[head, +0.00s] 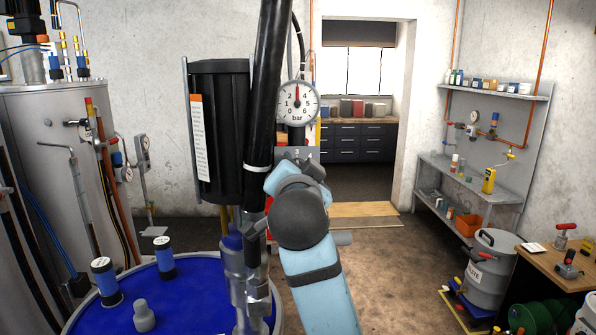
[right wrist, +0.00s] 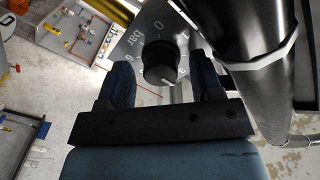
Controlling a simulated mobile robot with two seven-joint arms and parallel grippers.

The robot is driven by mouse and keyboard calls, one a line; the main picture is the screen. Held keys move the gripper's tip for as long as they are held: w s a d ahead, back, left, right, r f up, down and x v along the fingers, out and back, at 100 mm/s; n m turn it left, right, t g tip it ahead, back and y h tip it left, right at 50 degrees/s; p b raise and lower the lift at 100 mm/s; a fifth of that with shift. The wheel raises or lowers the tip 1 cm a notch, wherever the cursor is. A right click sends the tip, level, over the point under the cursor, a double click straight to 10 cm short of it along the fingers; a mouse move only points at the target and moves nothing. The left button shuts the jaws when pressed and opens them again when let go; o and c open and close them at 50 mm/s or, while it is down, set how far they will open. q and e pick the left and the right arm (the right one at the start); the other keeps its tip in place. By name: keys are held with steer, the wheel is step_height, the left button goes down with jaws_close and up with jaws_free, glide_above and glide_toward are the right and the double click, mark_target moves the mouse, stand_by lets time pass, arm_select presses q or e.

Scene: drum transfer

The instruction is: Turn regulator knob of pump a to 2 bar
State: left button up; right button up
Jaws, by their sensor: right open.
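Pump a's round white gauge (head: 297,102) is beside the black motor (head: 219,130) in the head view. Its red needle points about straight up, between the 2 and the 4. The black regulator knob (right wrist: 159,62) sits on a grey scale plate (right wrist: 143,32) in the right wrist view. The knob has a pale mark, but the value it points to is unclear. My right gripper (right wrist: 163,68) is open, with one blue finger on each side of the knob; contact is not clear. In the head view the right gripper (head: 298,168) hides the knob. My left gripper is out of view.
A black hose (head: 264,90) runs close beside my right gripper. A blue-topped drum (head: 195,290) with several caps stands below. A steel tank (head: 55,140) is at left. Shelves (head: 470,190) and a grey waste bin (head: 490,265) are at right; the central floor is open.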

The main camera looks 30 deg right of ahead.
steer(key=shift+s, duration=0.1)
steer(key=shift+c, duration=1.1)
steer(key=c, duration=0.7)
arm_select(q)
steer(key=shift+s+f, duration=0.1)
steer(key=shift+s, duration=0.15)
